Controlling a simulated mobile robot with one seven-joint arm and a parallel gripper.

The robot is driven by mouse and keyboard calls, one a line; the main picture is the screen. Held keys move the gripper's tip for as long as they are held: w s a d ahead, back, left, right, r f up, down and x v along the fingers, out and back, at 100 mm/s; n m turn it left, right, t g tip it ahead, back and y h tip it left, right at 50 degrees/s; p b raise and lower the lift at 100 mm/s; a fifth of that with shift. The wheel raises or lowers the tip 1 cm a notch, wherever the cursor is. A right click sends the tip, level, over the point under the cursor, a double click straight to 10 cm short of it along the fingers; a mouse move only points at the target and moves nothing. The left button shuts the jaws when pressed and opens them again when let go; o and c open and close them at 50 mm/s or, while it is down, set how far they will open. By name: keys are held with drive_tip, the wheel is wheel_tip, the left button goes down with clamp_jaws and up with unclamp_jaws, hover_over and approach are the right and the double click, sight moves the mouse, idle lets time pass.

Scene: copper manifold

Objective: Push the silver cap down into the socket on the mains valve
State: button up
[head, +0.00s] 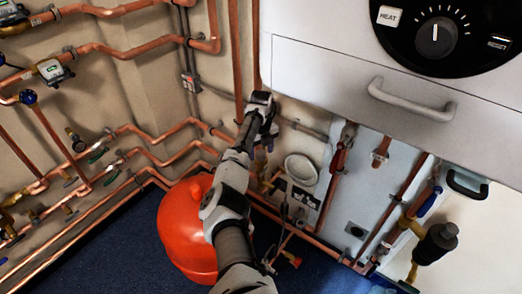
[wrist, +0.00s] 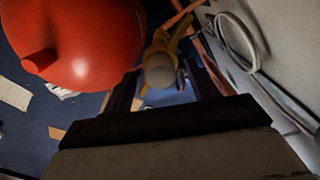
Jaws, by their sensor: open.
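In the wrist view, a brass valve (wrist: 165,42) with a rounded pale silver-grey end, which looks like the silver cap (wrist: 160,71), sits at top centre. How deep the cap sits in its socket cannot be told. My gripper (wrist: 161,88) is open, with one dark finger on each side of the cap in the picture. I see no contact, and the distance is unclear. In the head view, my gripper (head: 264,137) is by the wall below the white boiler, mostly hidden by my wrist. Brass parts (head: 266,181) show just below it; the cap cannot be made out there.
A red-orange tank (head: 188,232) stands close on the left of my arm and also fills the upper left of the wrist view (wrist: 80,40). A white ring (head: 301,169) and pipes are on the right. Copper pipes (head: 150,150) line the left wall. The boiler (head: 320,70) overhangs above.

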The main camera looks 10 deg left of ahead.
wheel_tip(320, 180, up, 14)
drive_tip(key=b, duration=0.2)
drive_tip(key=shift+f, duration=0.15)
idle(0.4)
